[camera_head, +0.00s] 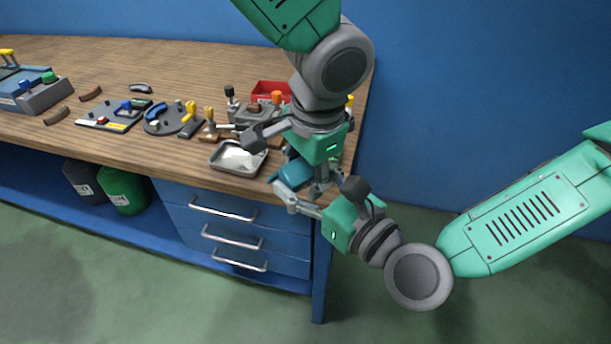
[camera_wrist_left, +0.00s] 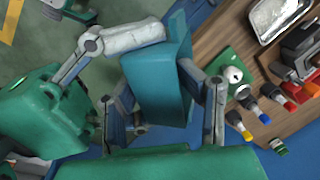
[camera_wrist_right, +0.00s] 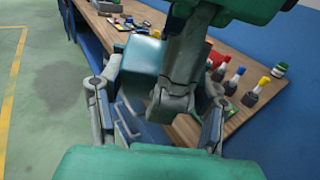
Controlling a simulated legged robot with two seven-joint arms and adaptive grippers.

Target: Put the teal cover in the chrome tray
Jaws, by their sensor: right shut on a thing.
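The teal cover (camera_head: 291,173) is a blocky teal piece held near the right end of the bench, partly hidden by my arms. The chrome tray (camera_head: 213,160) lies on the bench just left of it, with its bare inside showing. My right gripper (camera_head: 303,190) is shut on the cover, which also shows in the right wrist view (camera_wrist_right: 141,58). My left gripper (camera_head: 312,172) comes down from above. In the left wrist view its fingers stand apart on either side of the cover (camera_wrist_left: 155,85); contact is hard to tell.
A red bin (camera_head: 270,88) and several small coloured-handled tools stand behind the tray. Fixtures (camera_head: 110,115) fill the bench's front left. Drawers (camera_head: 232,238) sit below; a blue wall is behind.

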